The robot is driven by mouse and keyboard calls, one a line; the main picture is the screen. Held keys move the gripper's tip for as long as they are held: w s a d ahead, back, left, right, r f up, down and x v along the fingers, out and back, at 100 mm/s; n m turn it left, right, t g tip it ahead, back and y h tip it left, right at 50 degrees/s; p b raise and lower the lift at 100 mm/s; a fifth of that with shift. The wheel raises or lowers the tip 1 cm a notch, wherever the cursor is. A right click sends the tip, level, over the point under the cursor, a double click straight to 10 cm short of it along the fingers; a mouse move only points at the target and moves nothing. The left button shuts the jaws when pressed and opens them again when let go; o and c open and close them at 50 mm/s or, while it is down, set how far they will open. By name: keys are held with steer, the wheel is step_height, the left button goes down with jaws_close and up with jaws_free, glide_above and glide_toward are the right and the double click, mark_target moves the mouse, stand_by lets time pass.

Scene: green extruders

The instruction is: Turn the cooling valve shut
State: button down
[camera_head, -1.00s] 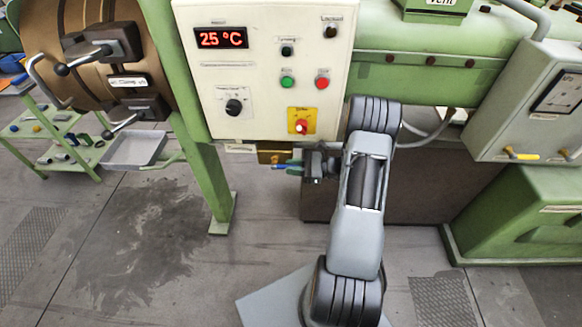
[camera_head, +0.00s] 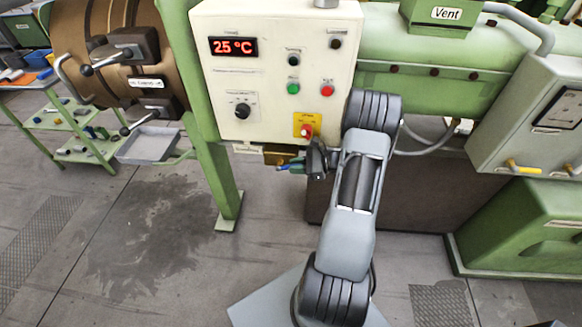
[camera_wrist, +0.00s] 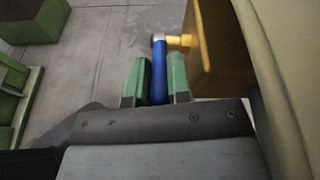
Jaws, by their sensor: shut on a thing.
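The cooling valve shows in the wrist view as a blue lever (camera_wrist: 158,48) on a brass stem (camera_wrist: 179,41), which comes out of a brass block (camera_wrist: 212,55). My gripper (camera_wrist: 158,72) has its two green fingers shut on the blue lever, one on each side. The lever's top end stands out beyond the fingertips, and its lower part is hidden by the gripper body. In the head view, my gripper (camera_head: 291,165) is just under the control panel, beside the brass block (camera_head: 274,151). Only a small blue bit of the lever (camera_head: 281,168) shows there.
The control panel (camera_head: 270,105), reading 25 °C, hangs right above my gripper. A green post (camera_head: 212,150) stands to the left and a dark base (camera_head: 400,195) behind my arm. A cart (camera_head: 75,133) and a grey tray (camera_head: 147,145) are further left. The floor (camera_head: 120,245) left is open.

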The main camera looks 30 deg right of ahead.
steer(key=c, duration=1.4)
jaws_free()
steer(key=shift+d+r, duration=0.1)
steer(key=shift+r, duration=0.05)
steer(key=shift+o, duration=0.2)
steer(key=s+d+b, duration=0.3)
steer(key=s+d, duration=0.6)
steer(key=d, duration=0.2)
steer(key=shift+s+d+r, duration=0.15)
steer(key=shift+d+r, duration=0.15)
steer(key=shift+r, duration=0.05)
